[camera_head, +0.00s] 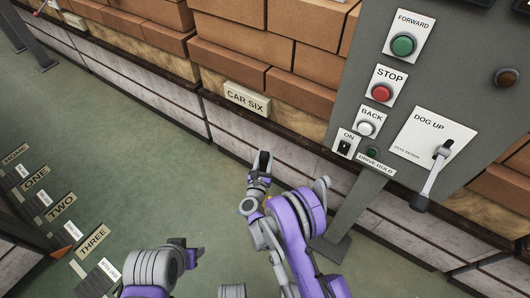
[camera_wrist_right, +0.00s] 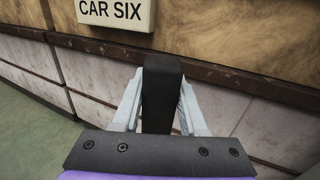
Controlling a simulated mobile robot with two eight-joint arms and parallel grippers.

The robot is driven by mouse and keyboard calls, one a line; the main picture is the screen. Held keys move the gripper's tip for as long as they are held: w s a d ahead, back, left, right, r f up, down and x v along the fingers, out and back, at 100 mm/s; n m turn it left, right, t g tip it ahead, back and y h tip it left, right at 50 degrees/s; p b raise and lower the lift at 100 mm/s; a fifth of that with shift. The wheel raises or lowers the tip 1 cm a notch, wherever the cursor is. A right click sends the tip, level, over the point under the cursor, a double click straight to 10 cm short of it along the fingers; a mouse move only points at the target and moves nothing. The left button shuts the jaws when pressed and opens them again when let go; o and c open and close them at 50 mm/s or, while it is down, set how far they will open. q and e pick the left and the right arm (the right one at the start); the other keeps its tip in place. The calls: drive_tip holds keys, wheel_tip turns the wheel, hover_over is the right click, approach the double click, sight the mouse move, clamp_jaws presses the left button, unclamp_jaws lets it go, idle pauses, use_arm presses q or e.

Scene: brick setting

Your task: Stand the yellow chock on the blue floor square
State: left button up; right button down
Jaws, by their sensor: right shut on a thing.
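My right gripper (camera_head: 262,165) is out in front of the wall below the CAR SIX sign. In the right wrist view its two pale fingers (camera_wrist_right: 161,100) are closed on the sides of a dark block (camera_wrist_right: 161,85), which stands up between them. The block looks black from here, and I cannot tell whether it is part of the yellow chock. A small yellowish patch shows near my right wrist in the head view. My left gripper (camera_head: 188,253) is low in the head view, and its fingers cannot be made out. No blue floor square is visible.
A brick and pale block wall with a ledge runs behind, bearing a CAR SIX sign (camera_head: 247,98). A grey control panel (camera_head: 455,60) on a post (camera_head: 357,205) stands right of my right arm. Green floor (camera_head: 150,170) is open between.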

drive_tip(key=shift+f, duration=0.3)
drive_tip(key=c, duration=0.8)
unclamp_jaws()
drive_tip(key=shift+f, duration=0.1)
drive_tip(key=o, duration=0.4)
drive_tip(key=shift+c, duration=0.2)
drive_tip(key=shift+r, duration=0.3)
drive_tip(key=v, duration=0.8)
drive_tip(key=shift+s+a, duration=0.2)
drive_tip(key=shift+s, duration=0.05)
drive_tip(key=shift+b+v, duration=1.8)
drive_tip(key=shift+b, duration=0.8)
drive_tip(key=shift+d+f, duration=0.1)
